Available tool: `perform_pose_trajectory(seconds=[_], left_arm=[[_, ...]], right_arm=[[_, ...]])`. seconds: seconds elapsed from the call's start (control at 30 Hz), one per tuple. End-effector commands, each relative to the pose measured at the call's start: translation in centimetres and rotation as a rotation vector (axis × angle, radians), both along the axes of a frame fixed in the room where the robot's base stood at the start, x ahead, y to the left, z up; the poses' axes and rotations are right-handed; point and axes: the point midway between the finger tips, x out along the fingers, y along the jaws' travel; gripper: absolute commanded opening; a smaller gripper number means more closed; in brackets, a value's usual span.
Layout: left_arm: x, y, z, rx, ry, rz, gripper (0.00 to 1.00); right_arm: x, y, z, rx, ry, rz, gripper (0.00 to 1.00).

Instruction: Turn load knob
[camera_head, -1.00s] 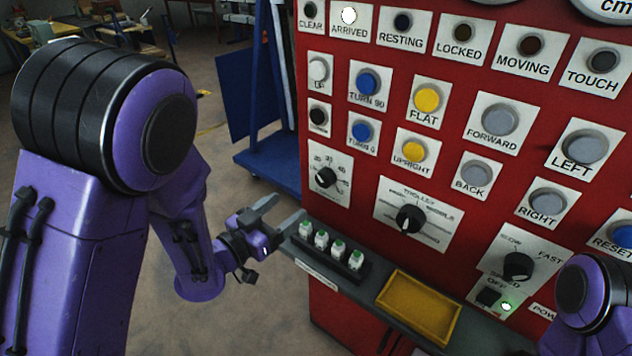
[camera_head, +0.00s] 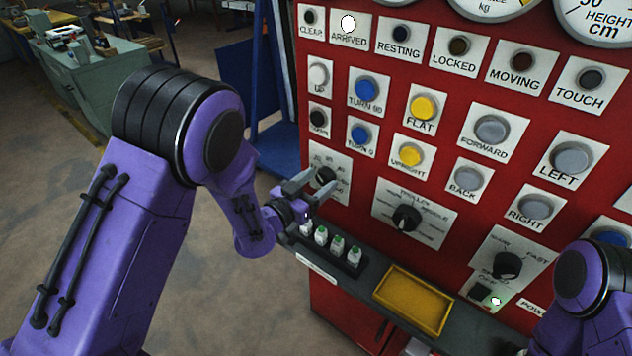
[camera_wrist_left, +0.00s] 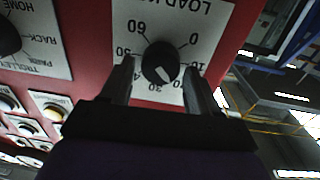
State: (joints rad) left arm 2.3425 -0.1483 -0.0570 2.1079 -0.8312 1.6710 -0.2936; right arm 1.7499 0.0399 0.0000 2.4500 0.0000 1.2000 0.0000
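The load knob (camera_head: 325,176) is black and round, on a white dial plate at the left of the red panel. It also shows in the left wrist view (camera_wrist_left: 160,63), upside down, with a white pointer directed down-right near the 30 mark. My left gripper (camera_head: 314,184) is at the knob in the head view. In the left wrist view its two fingers (camera_wrist_left: 158,80) are apart, one on each side of the knob's lower part. Gaps seem to show between fingers and knob; contact cannot be told. My right gripper is outside the view.
A grey ledge with several green-topped white pieces (camera_head: 337,245) and a yellow tray (camera_head: 413,300) lies below. The trolley knob (camera_head: 407,218) is right of the load knob. Push buttons, such as the blue one (camera_head: 361,134), sit above. A blue frame (camera_head: 280,150) stands left.

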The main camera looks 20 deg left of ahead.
Motion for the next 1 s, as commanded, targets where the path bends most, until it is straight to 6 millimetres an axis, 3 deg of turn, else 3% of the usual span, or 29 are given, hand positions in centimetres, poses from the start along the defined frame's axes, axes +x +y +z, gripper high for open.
perform_pose_trajectory(seconds=[0.03,0.1,0.13,0.57,1.0], left_arm=[[-0.01,0.00,0.00,0.000,0.000,0.000,0.42],[-0.02,0.01,0.01,0.000,0.000,0.000,0.20],[-0.02,0.01,0.01,0.000,0.000,0.000,0.16],[-0.02,0.07,-0.01,-0.077,0.028,0.000,0.16],[0.03,0.23,-0.07,-0.426,0.154,0.002,0.16]], right_arm=[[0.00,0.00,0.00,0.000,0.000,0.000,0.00],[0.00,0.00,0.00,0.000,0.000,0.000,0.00],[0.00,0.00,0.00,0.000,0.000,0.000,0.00],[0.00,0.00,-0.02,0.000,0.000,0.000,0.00],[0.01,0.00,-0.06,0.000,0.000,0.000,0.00]])
